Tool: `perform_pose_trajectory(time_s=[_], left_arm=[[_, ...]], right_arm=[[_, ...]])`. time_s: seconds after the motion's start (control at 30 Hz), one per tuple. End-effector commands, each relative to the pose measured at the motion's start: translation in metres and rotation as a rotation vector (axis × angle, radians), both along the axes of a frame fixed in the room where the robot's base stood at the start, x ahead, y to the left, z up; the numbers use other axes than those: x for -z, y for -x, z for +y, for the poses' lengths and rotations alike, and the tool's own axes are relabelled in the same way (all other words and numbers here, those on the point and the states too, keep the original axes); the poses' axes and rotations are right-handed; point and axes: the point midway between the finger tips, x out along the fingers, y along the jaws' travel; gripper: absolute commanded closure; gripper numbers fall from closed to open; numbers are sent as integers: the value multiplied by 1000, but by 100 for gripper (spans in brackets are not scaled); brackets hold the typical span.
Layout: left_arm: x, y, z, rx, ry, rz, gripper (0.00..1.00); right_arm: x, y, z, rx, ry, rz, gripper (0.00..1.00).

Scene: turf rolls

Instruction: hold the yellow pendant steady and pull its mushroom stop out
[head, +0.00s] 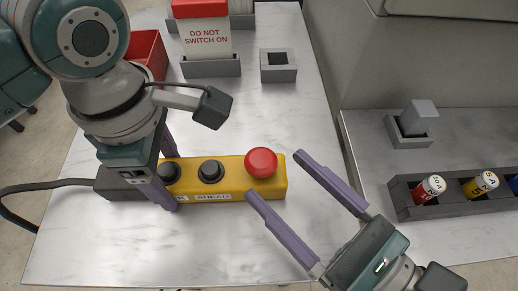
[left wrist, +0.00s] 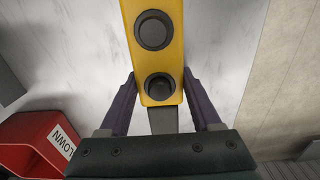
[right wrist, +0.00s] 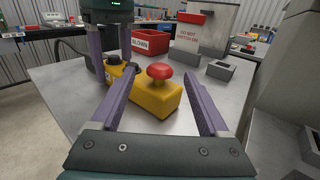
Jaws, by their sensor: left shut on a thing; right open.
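The yellow pendant (head: 222,189) lies on the white table with its cable end to the left. It bears two black buttons and a red mushroom stop (head: 261,162) near its right end. My left gripper (head: 170,172) is shut across the pendant's left end, and the left wrist view shows its fingers on both sides of the yellow body (left wrist: 161,70). My right gripper (head: 274,175) is open at the pendant's right end, its fingertips apart and short of the stop. In the right wrist view the red stop (right wrist: 160,72) stands between the open fingers, farther off.
A red "DO NOT SWITCH ON" sign (head: 206,40) stands behind the pendant, beside a small grey block holder (head: 278,66). A red bin (head: 147,52) is behind my left arm. On the right table is a dark rack (head: 408,201) with several labelled cylinders. The table's front is clear.

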Motion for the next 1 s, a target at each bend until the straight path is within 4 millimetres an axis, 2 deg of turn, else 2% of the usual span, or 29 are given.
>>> perform_pose_trajectory(time_s=[0.1, 0.3, 0.67, 1.0], left_arm=[[0, 0, 0, 0, 0, -1, 100], [0, 0, 0, 0, 0, -1, 100], [0, 0, 0, -1, 0, -1, 100], [0, 0, 0, -1, 0, -1, 100]], right_arm=[[-1, -19, 15, 1, -2, -1, 22], [0, -39, 29, 0, 0, 0, 22], [0, -43, 32, 0, 0, 2, 22], [0, -43, 32, 0, 0, 2, 60]])
